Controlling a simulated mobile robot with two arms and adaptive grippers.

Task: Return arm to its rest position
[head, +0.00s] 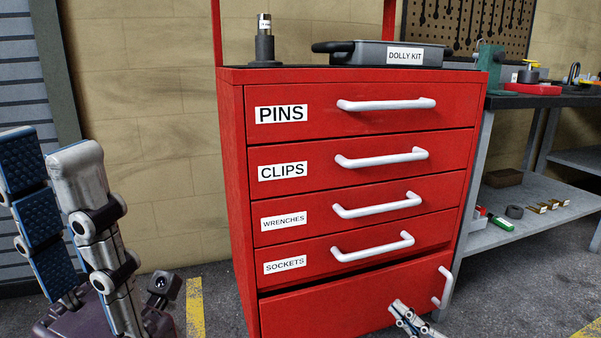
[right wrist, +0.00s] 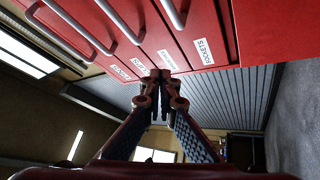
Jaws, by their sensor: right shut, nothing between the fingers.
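My left gripper (head: 48,150) stands upright at the left of the head view, its two fingers apart with nothing seen between them. My right gripper (head: 398,304) shows at the bottom of the head view, in front of the lowest panel of the red cabinet (head: 236,190). It is shut and empty. In the right wrist view its fingertips (right wrist: 161,76) meet in front of the cabinet's labelled drawers (right wrist: 215,28). I cannot tell whether the tips touch the cabinet. Most of the right arm is out of the head view.
The cabinet's PINS, CLIPS, WRENCHES and SOCKETS drawers have white handles (head: 386,104). The bottom panel (head: 330,305) has a dark gap above it and an upright handle (head: 444,287). A DOLLY KIT tray (head: 360,54) sits on top. A workbench (head: 540,101) stands at right.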

